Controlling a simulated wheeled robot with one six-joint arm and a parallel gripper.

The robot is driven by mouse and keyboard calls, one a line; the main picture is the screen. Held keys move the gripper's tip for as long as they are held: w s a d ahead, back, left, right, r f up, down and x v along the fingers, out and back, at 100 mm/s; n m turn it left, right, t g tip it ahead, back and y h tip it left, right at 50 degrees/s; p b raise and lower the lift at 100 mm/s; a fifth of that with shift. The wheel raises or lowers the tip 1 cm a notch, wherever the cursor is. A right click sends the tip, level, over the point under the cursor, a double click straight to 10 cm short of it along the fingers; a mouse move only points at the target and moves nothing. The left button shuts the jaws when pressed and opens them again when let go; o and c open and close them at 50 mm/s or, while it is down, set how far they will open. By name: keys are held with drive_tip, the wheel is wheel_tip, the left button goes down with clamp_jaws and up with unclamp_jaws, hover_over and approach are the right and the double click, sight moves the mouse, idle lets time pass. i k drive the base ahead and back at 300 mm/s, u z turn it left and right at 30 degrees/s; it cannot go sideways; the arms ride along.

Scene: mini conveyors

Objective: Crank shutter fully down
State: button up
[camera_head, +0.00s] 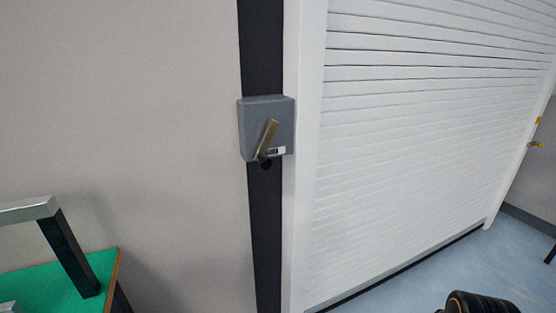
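The white slatted shutter (430,130) fills the right half of the head view. Its bottom edge is close to the floor, with a dark strip along it; I cannot tell whether a gap is left there. A grey crank box (252,112) is mounted on a black vertical strip left of the shutter's frame. A dark rounded part at the bottom right edge may be mine. My gripper is not in view.
A green-topped table (95,267) with a metal-and-black frame (65,240) stands at the lower left. The blue-grey floor (440,270) in front of the shutter looks clear. Small yellow fittings (535,144) show at the far right.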

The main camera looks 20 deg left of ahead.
sight(265, 162)
drive_tip(key=u, duration=0.5)
drive_tip(key=k, duration=0.1)
drive_tip(key=z, duration=0.75)
drive_tip(key=i, duration=0.25)
drive_tip(key=u, duration=1)
